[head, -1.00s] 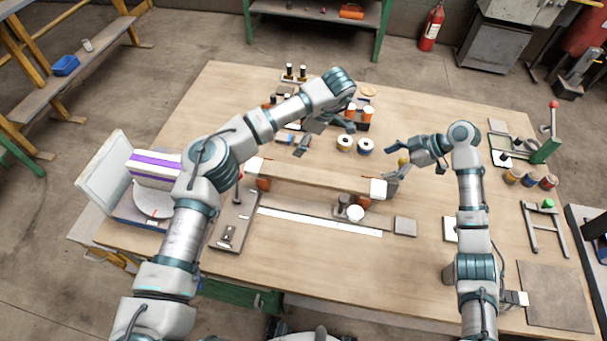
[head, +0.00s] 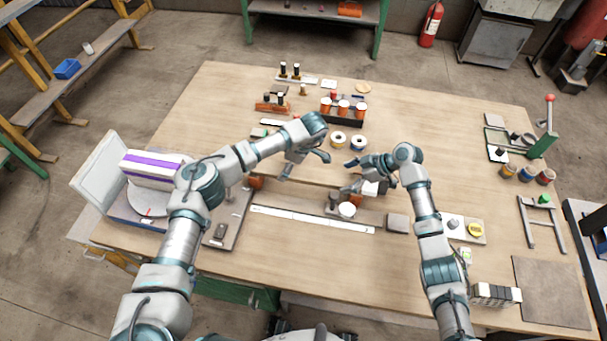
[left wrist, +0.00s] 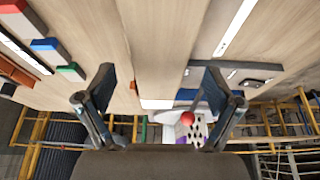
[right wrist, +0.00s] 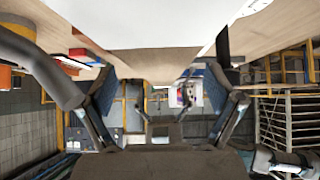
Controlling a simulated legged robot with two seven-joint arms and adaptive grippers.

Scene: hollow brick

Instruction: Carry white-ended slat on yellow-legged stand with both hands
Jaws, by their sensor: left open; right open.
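The white-ended slat (head: 318,184) is a long wooden bar lying left to right above the table. Its right white end (head: 375,188) shows below my right gripper; its left end is behind my left arm. Orange supports (head: 256,182) show under it; I see no yellow legs there. My left gripper (head: 306,166) is open above the slat's middle; in the left wrist view the slat (left wrist: 157,50) runs between the fingers, to a white end. My right gripper (head: 351,175) is open near the right end; white and wood fill the space beyond its fingers in the right wrist view.
A white strip (head: 310,220) lies in front of the slat. Two spools (head: 339,139) and a rack with orange-topped pots (head: 343,112) stand behind it. A purple-striped box (head: 150,168) is at left. A green lever press (head: 543,143) is at right. Bare tabletop lies at back right.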

